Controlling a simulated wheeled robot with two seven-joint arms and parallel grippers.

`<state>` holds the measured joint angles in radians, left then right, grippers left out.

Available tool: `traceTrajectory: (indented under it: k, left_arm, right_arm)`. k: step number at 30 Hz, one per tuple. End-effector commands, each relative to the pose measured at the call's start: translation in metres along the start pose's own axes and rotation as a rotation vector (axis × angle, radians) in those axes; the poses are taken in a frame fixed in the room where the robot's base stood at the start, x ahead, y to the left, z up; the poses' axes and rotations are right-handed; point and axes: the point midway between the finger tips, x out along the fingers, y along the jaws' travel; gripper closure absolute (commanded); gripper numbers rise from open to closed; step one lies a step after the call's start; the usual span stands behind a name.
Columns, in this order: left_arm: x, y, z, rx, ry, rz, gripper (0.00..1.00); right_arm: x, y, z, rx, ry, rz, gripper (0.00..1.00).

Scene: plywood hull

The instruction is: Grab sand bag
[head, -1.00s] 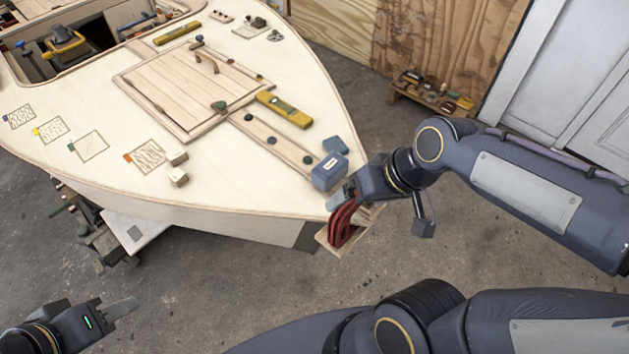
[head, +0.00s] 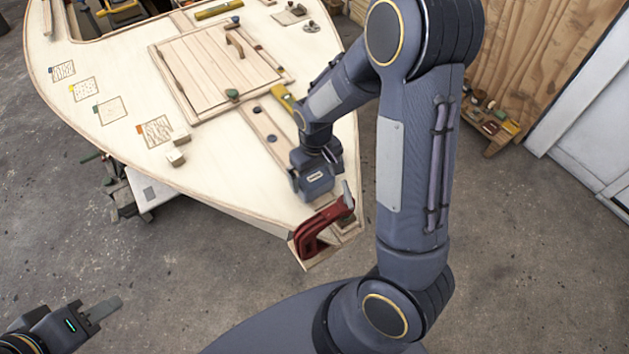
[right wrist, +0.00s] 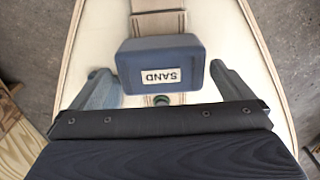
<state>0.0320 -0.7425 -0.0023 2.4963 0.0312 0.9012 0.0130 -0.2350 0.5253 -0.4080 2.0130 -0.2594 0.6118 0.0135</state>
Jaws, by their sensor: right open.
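The sand bag (head: 314,184) is a small blue-grey block with a white label, on the pale deck close to the bow tip. In the right wrist view the bag (right wrist: 160,64) shows its "SAND" label upside down. My right gripper (head: 318,164) is just above and behind the bag in the head view. In the wrist view its two fingers are spread, one on each side of the bag, with a gap on both sides. Whether the fingers reach down around it I cannot tell. My left gripper (head: 101,311) is at the lower left, away from the hull; its opening is unclear.
A red clamp (head: 316,232) stands at the bow tip, close to the bag. A yellow level (head: 284,97), a wooden hatch (head: 212,68) and small wooden blocks (head: 175,157) are on the deck. My right arm hides part of the deck's right edge.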

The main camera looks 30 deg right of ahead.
Motion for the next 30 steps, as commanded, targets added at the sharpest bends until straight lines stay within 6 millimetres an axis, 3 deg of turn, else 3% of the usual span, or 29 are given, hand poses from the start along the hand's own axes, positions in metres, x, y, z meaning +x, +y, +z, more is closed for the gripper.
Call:
traceTrajectory:
  k: [6,15,27,30]
  left_arm:
    - [-0.004,0.002,-0.002,0.0,0.0,0.0,0.64]
    - [-0.004,0.002,-0.002,0.0,0.0,0.0,0.64]
    - [-0.004,0.002,-0.002,0.0,0.0,0.0,0.64]
    - [-0.004,0.002,-0.002,0.0,0.0,0.0,0.64]
  right_arm:
    - [0.03,-0.002,0.0,0.001,-0.005,0.0,0.0]
    - [0.035,-0.002,-0.001,0.001,-0.001,-0.001,0.0]
    - [0.035,-0.002,-0.001,0.0,-0.001,-0.001,0.52]
    - [0.034,-0.002,-0.002,0.0,0.001,-0.001,0.55]
